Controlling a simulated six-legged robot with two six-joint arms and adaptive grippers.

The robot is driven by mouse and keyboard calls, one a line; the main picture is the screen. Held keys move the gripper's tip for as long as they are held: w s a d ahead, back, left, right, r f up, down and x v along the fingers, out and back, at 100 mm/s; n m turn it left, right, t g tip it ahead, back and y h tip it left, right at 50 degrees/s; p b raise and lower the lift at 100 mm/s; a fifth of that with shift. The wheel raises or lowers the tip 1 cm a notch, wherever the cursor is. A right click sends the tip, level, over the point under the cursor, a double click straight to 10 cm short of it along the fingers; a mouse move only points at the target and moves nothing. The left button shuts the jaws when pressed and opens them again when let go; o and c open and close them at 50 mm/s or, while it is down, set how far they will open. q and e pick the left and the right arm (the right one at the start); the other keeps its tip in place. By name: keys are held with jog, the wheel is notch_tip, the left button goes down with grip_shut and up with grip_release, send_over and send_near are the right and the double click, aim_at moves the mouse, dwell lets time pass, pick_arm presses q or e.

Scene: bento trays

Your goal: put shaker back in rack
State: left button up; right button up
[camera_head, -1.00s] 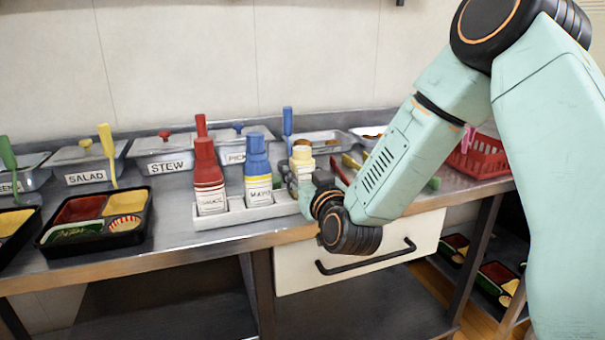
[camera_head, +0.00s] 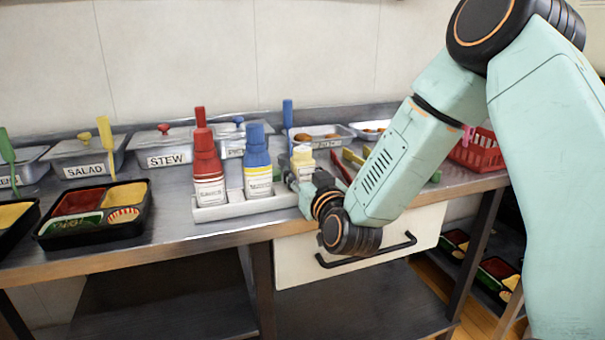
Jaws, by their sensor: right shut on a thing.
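The shaker (camera_head: 302,161) is pale with a yellowish top. It stands up at the right end of the white rack (camera_head: 233,208), right of the red sauce bottle (camera_head: 208,173) and the blue-topped bottle (camera_head: 257,172), which both stand in the rack. My right gripper (camera_head: 293,181) is shut on the shaker at the rack's right end. The gripper and wrist hide the shaker's lower part, so I cannot tell whether its base touches the rack floor. My left gripper is not in view.
Lidded metal pans, one marked STEW (camera_head: 164,152), line the back. A black bento tray (camera_head: 99,214) sits at left on the counter. A red basket (camera_head: 478,154) is at right behind my arm. A drawer handle (camera_head: 367,250) sticks out below the counter's front edge.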

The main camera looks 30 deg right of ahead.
jog(key=o, duration=0.7)
jog(key=shift+v, duration=3.8)
